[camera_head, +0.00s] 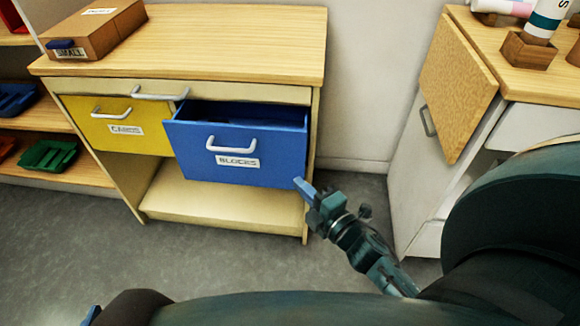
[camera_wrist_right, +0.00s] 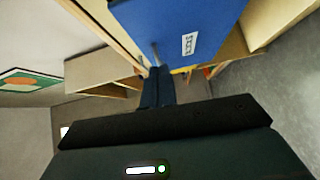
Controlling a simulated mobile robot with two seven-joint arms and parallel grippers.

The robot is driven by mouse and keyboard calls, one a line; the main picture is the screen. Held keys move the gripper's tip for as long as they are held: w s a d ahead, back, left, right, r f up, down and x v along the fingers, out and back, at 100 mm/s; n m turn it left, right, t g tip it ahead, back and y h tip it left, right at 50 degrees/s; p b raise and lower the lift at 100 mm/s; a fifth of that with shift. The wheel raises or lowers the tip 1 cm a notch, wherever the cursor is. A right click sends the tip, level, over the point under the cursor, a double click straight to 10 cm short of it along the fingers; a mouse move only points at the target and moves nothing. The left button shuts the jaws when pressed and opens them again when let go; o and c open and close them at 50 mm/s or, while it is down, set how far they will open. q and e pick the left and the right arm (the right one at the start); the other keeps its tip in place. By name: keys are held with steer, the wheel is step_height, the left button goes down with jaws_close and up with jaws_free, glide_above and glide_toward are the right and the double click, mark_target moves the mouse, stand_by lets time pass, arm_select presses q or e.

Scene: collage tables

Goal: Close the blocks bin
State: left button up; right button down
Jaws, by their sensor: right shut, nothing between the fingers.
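The blocks bin (camera_head: 240,165) is a blue drawer with a white handle and a "BLOCKS" label, pulled out from the wooden cabinet (camera_head: 200,75). Its open top shows a dark inside. In the right wrist view the blue front (camera_wrist_right: 175,35) with its label fills the top middle. My right gripper (camera_head: 303,188) is shut and empty at the lower right corner of the bin's front; I cannot tell whether it touches. Its fingers (camera_wrist_right: 157,88) also show in the right wrist view, pointing towards the bin. A small part of what may be my left arm shows at the bottom left edge; its gripper is not visible.
A yellow drawer (camera_head: 118,125) sits left of the blue one and looks shut. A wooden box (camera_head: 95,30) lies on the cabinet top. Shelves with coloured trays (camera_head: 47,155) stand at left. A white cabinet (camera_head: 430,165) stands at right. Grey floor (camera_head: 210,265) is clear in front.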

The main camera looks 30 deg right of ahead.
steer(key=s+d, duration=0.1)
steer(key=s, duration=0.2)
glide_toward(280, 147)
steer(key=w+a, duration=0.3)
steer(key=shift+w+d+n, duration=0.5)
steer(key=shift+w+d, duration=0.35)
steer(key=shift+w, duration=0.3)
arm_select(q)
steer(key=shift+f, duration=0.3)
arm_select(e)
steer(key=shift+w+d, duration=0.2)
steer(key=shift+w, duration=0.1)
